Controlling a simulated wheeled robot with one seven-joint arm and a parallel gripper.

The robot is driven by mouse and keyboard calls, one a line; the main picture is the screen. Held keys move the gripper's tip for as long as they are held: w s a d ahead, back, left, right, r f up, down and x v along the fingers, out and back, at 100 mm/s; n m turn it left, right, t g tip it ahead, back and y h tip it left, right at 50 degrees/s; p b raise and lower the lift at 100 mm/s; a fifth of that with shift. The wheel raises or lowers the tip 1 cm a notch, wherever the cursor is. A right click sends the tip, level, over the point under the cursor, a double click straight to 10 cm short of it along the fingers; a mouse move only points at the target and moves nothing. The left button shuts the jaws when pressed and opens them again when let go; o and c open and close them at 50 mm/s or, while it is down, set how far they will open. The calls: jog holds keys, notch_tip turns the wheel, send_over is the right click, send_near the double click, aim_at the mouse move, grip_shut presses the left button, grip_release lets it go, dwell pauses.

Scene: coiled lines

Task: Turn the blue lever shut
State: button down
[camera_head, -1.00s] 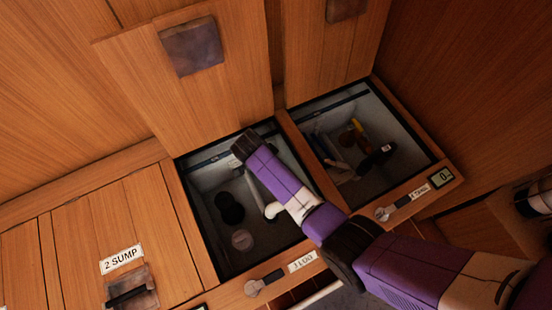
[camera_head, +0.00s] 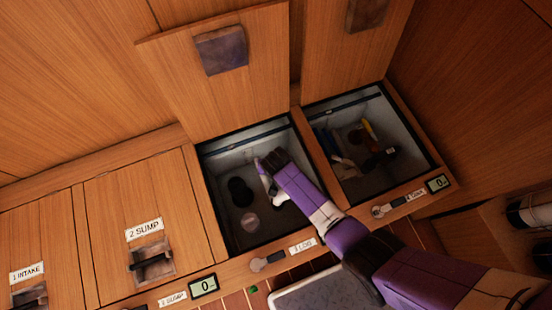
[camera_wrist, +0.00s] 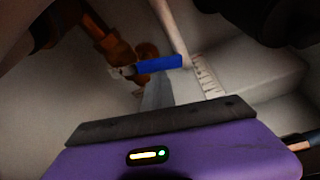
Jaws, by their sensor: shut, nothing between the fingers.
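In the wrist view the blue lever (camera_wrist: 158,64) is a short flat bar lying nearly level in the picture, beside a copper-brown fitting (camera_wrist: 115,48). My gripper (camera_wrist: 158,92) is shut and empty, its grey fingers pointing at the lever from below; I cannot tell whether they touch it. In the head view my gripper (camera_head: 274,160) is down inside the open compartment labelled 3 LOG (camera_head: 240,248). There the arm hides part of the compartment, and I cannot make out the blue lever.
A pale ruled strip (camera_wrist: 207,78) lies right of the lever. Dark round objects (camera_head: 240,191) sit left of my gripper in the compartment. Another open compartment (camera_head: 350,197) is to the right. The lifted lid (camera_head: 220,95) stands behind. A closed 2 SUMP hatch (camera_head: 125,200) is left.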

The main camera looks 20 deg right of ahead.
jog(key=shift+s+a+n, duration=0.15)
jog(key=shift+s+n, duration=0.15)
jog(key=shift+s, duration=0.05)
jog(key=shift+s+a+f+p, duration=0.15)
jog(key=shift+s+p, duration=0.35)
jog(key=shift+s, duration=0.25)
